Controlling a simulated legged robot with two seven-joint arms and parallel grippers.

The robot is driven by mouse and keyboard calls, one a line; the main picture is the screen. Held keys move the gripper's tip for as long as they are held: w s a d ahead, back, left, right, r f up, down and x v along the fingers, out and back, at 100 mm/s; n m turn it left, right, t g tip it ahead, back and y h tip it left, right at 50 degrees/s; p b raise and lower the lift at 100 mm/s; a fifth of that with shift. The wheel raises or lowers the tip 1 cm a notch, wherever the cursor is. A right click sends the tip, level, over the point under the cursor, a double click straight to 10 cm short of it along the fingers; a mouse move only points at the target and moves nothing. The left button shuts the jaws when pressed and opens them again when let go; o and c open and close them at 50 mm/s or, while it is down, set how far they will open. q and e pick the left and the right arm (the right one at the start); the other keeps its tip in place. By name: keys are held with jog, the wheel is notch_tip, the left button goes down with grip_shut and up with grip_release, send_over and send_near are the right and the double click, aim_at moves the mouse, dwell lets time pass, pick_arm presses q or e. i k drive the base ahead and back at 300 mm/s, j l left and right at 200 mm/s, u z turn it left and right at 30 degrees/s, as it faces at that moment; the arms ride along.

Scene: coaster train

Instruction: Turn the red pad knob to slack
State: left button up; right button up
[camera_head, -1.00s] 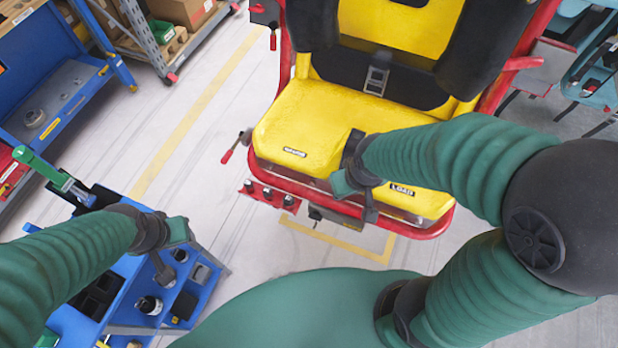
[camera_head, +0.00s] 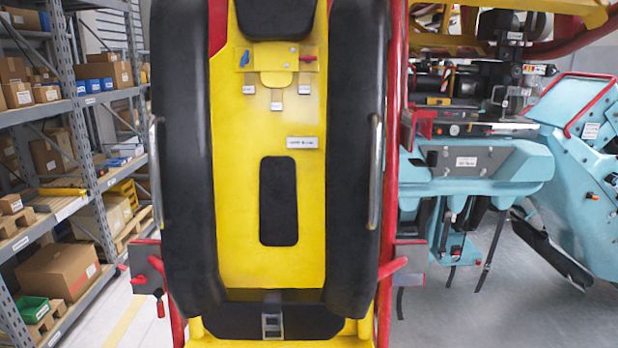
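The yellow seat back (camera_head: 235,200) stands upright in the middle of the view. A small red knob (camera_head: 307,58) is on the right of its upper panel, its handle lying roughly level. A blue knob (camera_head: 244,59) is on the left of the same panel, its handle tilted. Small label plates (camera_head: 276,106) sit below the knobs, their text too small to read. Neither of my grippers is in view.
Thick black padded restraints (camera_head: 186,160) flank the seat back, with metal grab bars (camera_head: 375,170). Red levers (camera_head: 393,267) stick out at the lower sides. Shelving with boxes (camera_head: 58,272) stands left. A turquoise train seat (camera_head: 470,175) stands right.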

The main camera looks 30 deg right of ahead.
aim_at(307, 59)
jog(key=z, duration=1.1)
